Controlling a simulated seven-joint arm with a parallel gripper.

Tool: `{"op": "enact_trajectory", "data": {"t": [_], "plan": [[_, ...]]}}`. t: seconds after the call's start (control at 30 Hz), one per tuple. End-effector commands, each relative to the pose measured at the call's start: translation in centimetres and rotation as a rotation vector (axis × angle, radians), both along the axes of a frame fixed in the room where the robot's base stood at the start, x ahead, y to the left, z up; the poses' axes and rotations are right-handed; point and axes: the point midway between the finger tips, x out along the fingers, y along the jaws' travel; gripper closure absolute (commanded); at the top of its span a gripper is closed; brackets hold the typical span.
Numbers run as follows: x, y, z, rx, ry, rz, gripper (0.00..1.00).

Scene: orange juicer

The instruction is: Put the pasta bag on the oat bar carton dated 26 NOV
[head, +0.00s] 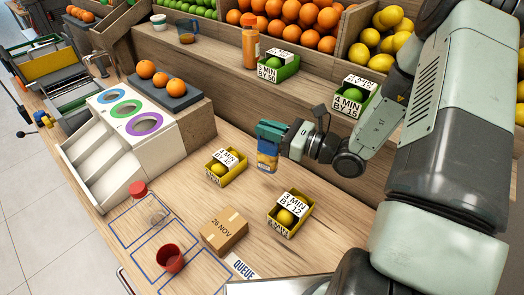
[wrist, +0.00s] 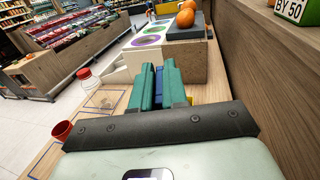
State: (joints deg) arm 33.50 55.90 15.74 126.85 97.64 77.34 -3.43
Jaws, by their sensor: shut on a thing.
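My gripper (head: 272,131) has teal fingers and is shut on the pasta bag (head: 267,160), a small blue pack with a yellow-orange picture. The bag hangs upright below the fingers, right of the yellow box marked 10. I cannot tell whether its bottom touches the counter. In the wrist view my gripper (wrist: 158,72) hides most of the bag; a strip of blue (wrist: 159,84) shows between the fingers. The oat bar carton (head: 224,231), brown cardboard marked 26 NOV, stands on the counter at the front, lower left of the bag. Its top is bare.
A red cup (head: 170,258) and a red-capped bottle (head: 150,205) stand in outlined areas at left. Green boxes (head: 279,66) stand on the shelf behind.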

Motion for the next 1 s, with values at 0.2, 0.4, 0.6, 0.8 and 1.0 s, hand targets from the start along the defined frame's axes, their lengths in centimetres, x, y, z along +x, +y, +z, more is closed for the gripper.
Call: {"op": "enact_trajectory", "data": {"t": [0.2, 0.4, 0.6, 0.8, 1.0], "plan": [[-3.7, 4.4, 2.7, 0.0, 0.0, 0.152, 1.0], [-10.0, 9.7, 5.1, 0.001, 0.0, 0.378, 1.0], [-14.5, 12.2, 6.4, 0.0, 0.0, 0.523, 1.0], [-15.6, 12.7, 4.4, 0.005, 0.007, 0.556, 1.0], [-15.6, 12.6, 1.4, 0.002, 0.004, 0.554, 1.0]]}}
